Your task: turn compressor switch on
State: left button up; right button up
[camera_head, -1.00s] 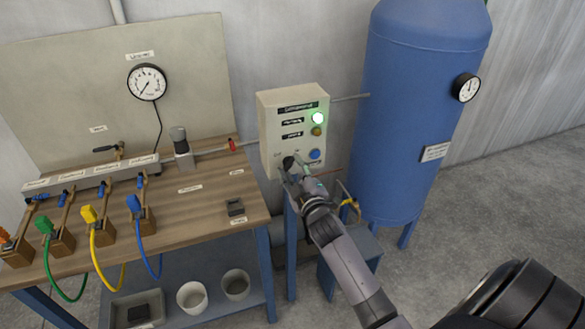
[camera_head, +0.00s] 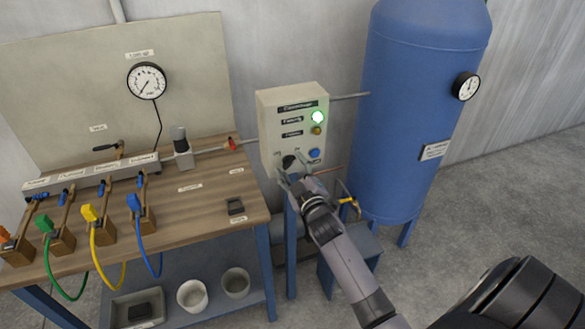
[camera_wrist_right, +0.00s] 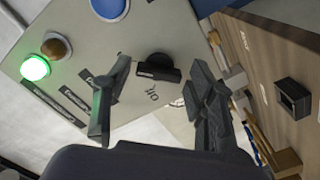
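The compressor control box (camera_head: 292,130) is a pale panel on the wall side, with a lit green lamp (camera_head: 318,117), an amber lamp and a blue button (camera_head: 314,154). The black rotary switch (camera_head: 288,162) sits low on its face. My right gripper (camera_head: 295,178) is at the lower front of the box, just below the switch. In the right wrist view, the switch knob (camera_wrist_right: 158,67) shows between the two spread fingers (camera_wrist_right: 160,75), with a gap on each side. The lit green lamp (camera_wrist_right: 35,67) also shows there. My left gripper is not in view.
A blue tank (camera_head: 415,110) with a gauge (camera_head: 466,86) stands right of the box. At left is a wooden bench (camera_head: 190,207) with coloured hoses, valves and a gauge board (camera_head: 70,90). A blue stand (camera_head: 350,260) is below the box.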

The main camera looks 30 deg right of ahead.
jog(key=shift+o, duration=0.6)
jog(key=shift+s, duration=0.1)
jog(key=v, duration=1.1)
jog(key=shift+s, duration=0.4)
jog(key=s+a+f+m+g+y, duration=0.1)
jog(key=s+a+f+g, duration=0.25)
jog(key=f, duration=0.85)
jog(key=s+a+f+g+y, duration=0.2)
jog(key=s+f, duration=0.2)
jog(key=f, duration=0.9)
jog(key=s+a+f+m+g+y, duration=0.1)
jog(key=s+a+f+g, duration=0.2)
jog(key=f, duration=0.9)
jog(key=s+a+f+g, duration=0.1)
jog(key=s+f+g, duration=0.1)
jog(key=s+f, duration=0.4)
jog(key=s+a+f+m+g, duration=0.1)
jog(key=s+f+g, duration=0.2)
jog(key=s, duration=1.1)
jog(key=s+a+f+g, duration=0.1)
jog(key=s+f+g, duration=0.2)
jog(key=s+f, duration=0.6)
jog(key=shift+s+m+b, duration=0.3)
jog(key=shift+s+b, duration=0.1)
jog(key=shift+s, duration=0.3)
